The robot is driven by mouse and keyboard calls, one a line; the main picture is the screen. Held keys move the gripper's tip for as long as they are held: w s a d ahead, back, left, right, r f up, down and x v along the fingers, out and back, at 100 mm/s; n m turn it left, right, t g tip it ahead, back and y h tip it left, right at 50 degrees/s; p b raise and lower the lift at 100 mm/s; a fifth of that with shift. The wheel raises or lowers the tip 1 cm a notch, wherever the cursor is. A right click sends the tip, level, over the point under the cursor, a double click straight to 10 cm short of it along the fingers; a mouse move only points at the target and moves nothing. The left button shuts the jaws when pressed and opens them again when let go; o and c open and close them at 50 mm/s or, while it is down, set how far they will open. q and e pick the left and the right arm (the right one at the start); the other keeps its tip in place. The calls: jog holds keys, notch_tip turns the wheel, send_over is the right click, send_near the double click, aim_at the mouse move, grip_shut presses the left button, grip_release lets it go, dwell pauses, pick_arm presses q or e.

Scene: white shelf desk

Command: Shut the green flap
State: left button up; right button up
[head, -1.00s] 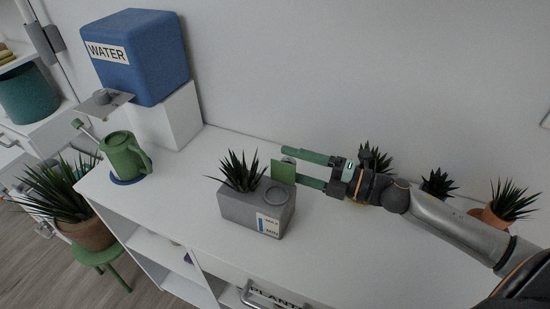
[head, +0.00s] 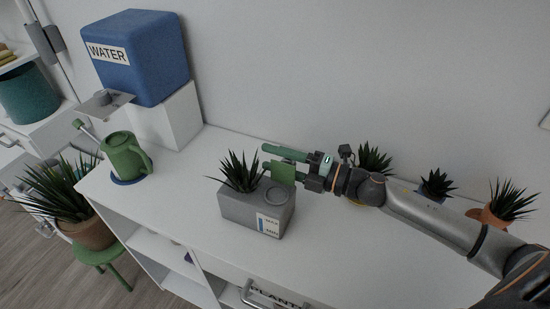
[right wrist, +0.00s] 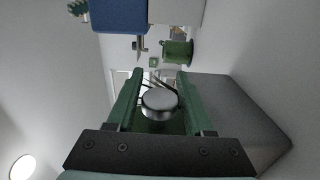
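The green flap (head: 283,171) stands raised at the back of the grey planter (head: 240,207), beside the round ring-shaped opening (head: 277,195) in its top. My right gripper (head: 267,160) is open beside and behind the flap, its green fingers pointing left. In the right wrist view, a round silver knob (right wrist: 158,101) lies between the two spread fingers (right wrist: 160,85), with a green surface, seemingly the flap, behind it. I cannot tell whether a finger touches the flap. My left gripper is not in view.
A spiky plant (head: 240,170) grows from the planter's left part. Small potted plants (head: 437,185) stand along the wall, behind my right arm. A green watering can (head: 124,155) and a blue WATER tank (head: 140,55) are at left. The white desktop (head: 340,250) in front is clear.

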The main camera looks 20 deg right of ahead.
aim_at(263, 192)
grip_shut()
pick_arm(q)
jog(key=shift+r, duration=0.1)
pick_arm(e)
jog(key=shift+s+r+n, duration=0.1)
jog(key=shift+n, duration=0.3)
jog(key=n, duration=0.3)
jog(key=s+a+r+n, duration=0.1)
jog(key=shift+a, duration=0.1)
jog(key=n, duration=0.2)
jog(key=s+a+n, duration=0.1)
jog(key=n, duration=0.2)
jog(key=shift+a+r, duration=0.1)
jog(key=shift+a, duration=0.05)
jog(key=n, duration=0.2)
jog(key=s+a+n+b, duration=0.1)
jog(key=n, duration=0.1)
jog(key=shift+s+a+f+n, duration=0.15)
jog(key=shift+f+n, duration=0.05)
jog(key=shift+n, duration=0.1)
jog(key=n, duration=0.2)
jog(key=n+b, duration=0.1)
jog(key=shift+s+a+f+n, duration=0.3)
jog(key=shift+s+a, duration=0.05)
jog(key=shift+a, duration=0.05)
jog(key=shift+s+a+n, duration=0.1)
jog(key=shift+n, duration=0.2)
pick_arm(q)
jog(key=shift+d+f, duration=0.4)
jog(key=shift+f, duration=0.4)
